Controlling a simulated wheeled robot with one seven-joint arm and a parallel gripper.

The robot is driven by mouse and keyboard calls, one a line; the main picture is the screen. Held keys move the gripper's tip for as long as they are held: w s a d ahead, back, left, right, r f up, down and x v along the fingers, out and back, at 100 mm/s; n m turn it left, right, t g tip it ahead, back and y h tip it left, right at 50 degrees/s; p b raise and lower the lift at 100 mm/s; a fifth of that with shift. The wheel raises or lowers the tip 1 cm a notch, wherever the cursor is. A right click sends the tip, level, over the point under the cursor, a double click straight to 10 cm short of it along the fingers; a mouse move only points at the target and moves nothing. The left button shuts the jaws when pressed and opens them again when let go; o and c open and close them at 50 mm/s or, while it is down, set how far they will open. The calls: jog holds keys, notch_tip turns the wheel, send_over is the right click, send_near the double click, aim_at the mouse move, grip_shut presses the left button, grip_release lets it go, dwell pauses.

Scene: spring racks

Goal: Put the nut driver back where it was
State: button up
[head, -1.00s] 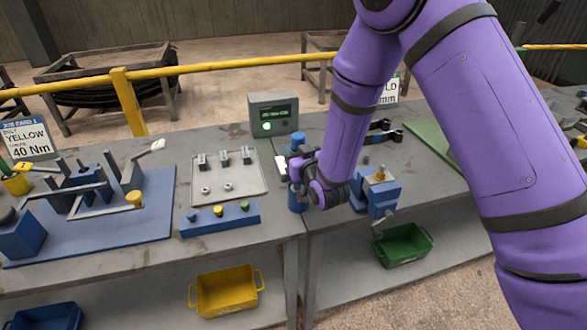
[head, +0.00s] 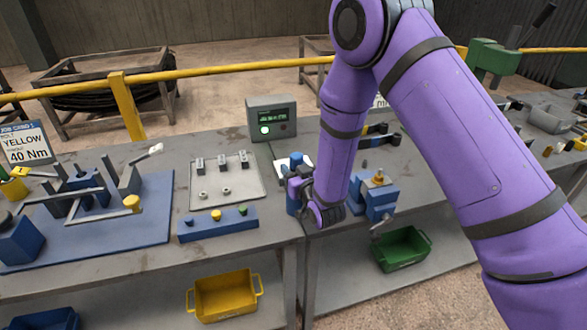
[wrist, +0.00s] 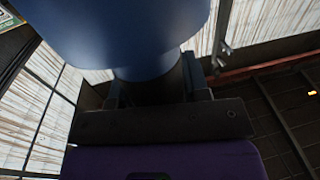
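A blue, rounded tool (head: 295,160), which seems to be the nut driver, is upright or nearly so at my gripper (head: 296,184) near the front edge of the bench. In the wrist view the blue body (wrist: 135,35) fills the upper middle and narrows to a neck between the two dark fingers of my gripper (wrist: 155,88). The fingers appear closed around that neck. The tool's lower end is hidden, and I cannot tell whether it touches the bench.
A blue block with coloured knobs (head: 218,223) and a grey tray (head: 240,187) lie left of my gripper. A blue vise-like fixture (head: 377,197) stands close on the right. A grey box with a green display (head: 272,118) stands behind. Yellow (head: 225,295) and green (head: 402,250) bins sit below.

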jog(key=o, duration=0.3)
jog(key=shift+r, duration=0.15)
jog(key=v, duration=1.2)
jog(key=shift+r, duration=0.1)
